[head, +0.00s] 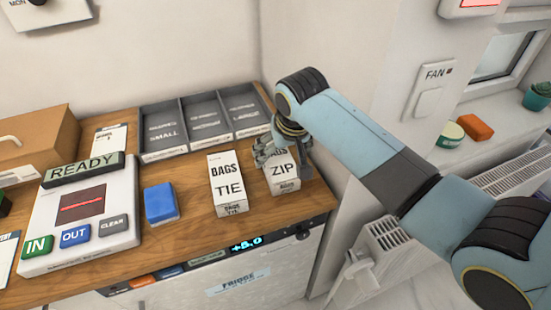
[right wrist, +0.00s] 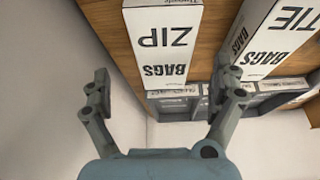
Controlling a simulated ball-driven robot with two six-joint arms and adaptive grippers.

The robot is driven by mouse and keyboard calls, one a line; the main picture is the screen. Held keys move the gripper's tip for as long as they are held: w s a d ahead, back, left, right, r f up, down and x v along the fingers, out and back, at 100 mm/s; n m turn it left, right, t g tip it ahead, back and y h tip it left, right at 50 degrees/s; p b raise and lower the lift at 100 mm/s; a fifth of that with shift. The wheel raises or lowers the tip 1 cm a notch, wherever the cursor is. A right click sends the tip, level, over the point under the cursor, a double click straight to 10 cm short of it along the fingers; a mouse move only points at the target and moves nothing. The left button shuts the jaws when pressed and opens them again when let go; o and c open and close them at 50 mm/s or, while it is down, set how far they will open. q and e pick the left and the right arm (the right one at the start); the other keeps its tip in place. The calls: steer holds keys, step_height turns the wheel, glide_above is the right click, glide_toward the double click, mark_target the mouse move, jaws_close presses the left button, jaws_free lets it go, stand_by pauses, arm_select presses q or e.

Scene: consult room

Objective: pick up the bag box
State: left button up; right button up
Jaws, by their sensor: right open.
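Two white bag boxes stand side by side on the wooden counter. The one marked BAGS ZIP (head: 284,182) is on the right in the head view, and the one marked BAGS TIE (head: 229,187) is left of it. My right gripper (head: 283,152) is over the far end of the ZIP box and hides part of its top. In the right wrist view its two fingers (right wrist: 164,82) are spread, with the ZIP box (right wrist: 162,40) between and beyond them. The TIE box (right wrist: 268,38) is by the right finger there. I cannot tell whether a finger touches a box. My left gripper is not in view.
A grey tray (head: 186,148) with three compartments lies behind the boxes. A blue block (head: 161,203) and a white button panel (head: 120,235) are to the left. The wall and counter edge are close on the right. A fridge front (head: 240,285) is below.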

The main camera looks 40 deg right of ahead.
mark_target(277, 157)
steer(key=shift+w+f, duration=0.3)
steer(key=shift+f, duration=0.2)
steer(key=shift+w+f, duration=0.25)
steer(key=shift+w, duration=0.05)
steer(key=x, duration=0.4)
steer(key=shift+w+p, duration=0.15)
steer(key=shift+p, duration=0.15)
steer(key=shift+w+f, duration=0.2)
steer(key=shift+f, duration=0.2)
steer(key=shift+s, duration=0.1)
steer(key=c, duration=1.4)
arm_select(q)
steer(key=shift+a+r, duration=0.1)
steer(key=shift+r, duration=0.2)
arm_select(e)
steer(key=shift+r, duration=0.1)
